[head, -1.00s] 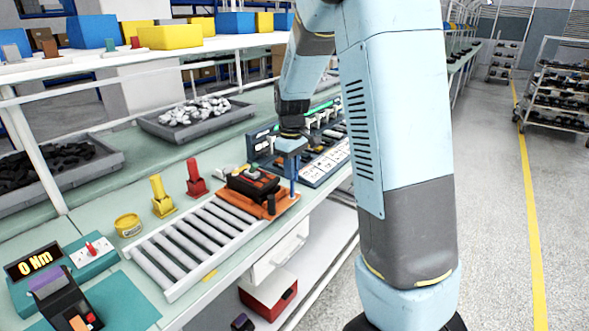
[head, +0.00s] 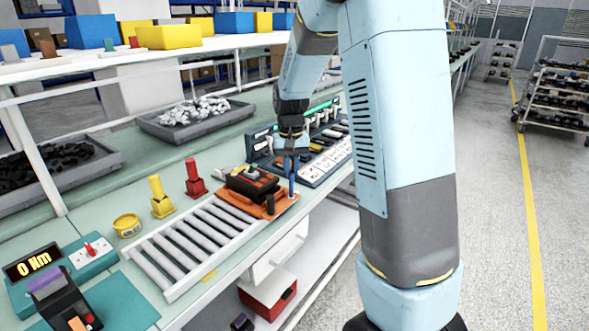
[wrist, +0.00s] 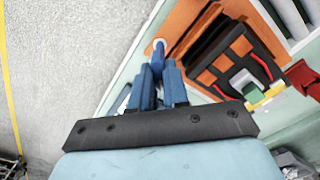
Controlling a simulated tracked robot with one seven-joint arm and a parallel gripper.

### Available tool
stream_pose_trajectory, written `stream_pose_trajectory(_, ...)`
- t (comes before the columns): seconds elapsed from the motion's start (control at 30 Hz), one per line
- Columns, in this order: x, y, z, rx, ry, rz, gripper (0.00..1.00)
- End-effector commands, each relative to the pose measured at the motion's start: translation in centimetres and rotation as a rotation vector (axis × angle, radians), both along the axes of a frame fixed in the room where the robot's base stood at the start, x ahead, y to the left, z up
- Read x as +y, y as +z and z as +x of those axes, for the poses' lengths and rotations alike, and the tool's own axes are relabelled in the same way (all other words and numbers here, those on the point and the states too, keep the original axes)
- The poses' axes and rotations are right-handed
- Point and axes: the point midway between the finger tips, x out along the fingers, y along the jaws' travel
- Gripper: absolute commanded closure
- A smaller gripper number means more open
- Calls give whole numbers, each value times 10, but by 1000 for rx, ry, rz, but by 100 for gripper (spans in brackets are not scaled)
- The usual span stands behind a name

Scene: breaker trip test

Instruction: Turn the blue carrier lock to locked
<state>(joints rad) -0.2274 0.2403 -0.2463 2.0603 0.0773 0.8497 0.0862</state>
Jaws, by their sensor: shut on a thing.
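The blue carrier lock (head: 292,185) is a slim upright post at the right front corner of the orange carrier (head: 280,208). The carrier holds a black breaker unit (head: 254,184) at the far end of the roller track. My gripper (head: 292,155) is above the lock, with its fingers pointing down and shut on the lock's upper part. In the wrist view, the blue fingers (wrist: 160,72) close around the blue lock (wrist: 158,53), which stands in a pale round collar on the carrier. The fingers hide part of the lock, and I cannot read its turn position.
The roller track (head: 195,245) runs toward the front left. A red stand (head: 195,180), a yellow stand (head: 161,198) and a yellow tin (head: 127,226) stand beside it. A test panel (head: 322,150) is behind the carrier. Open floor lies to the right.

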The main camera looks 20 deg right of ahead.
Motion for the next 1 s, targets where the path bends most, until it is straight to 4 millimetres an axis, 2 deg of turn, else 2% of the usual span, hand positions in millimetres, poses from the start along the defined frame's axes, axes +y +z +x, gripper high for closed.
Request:
stream_pose_trajectory(0.6, 1, 2, 3, -9, -559, 1, 100)
stream_pose_trajectory(1.0, 2, 2, 3, -8, -765, 4, 100)
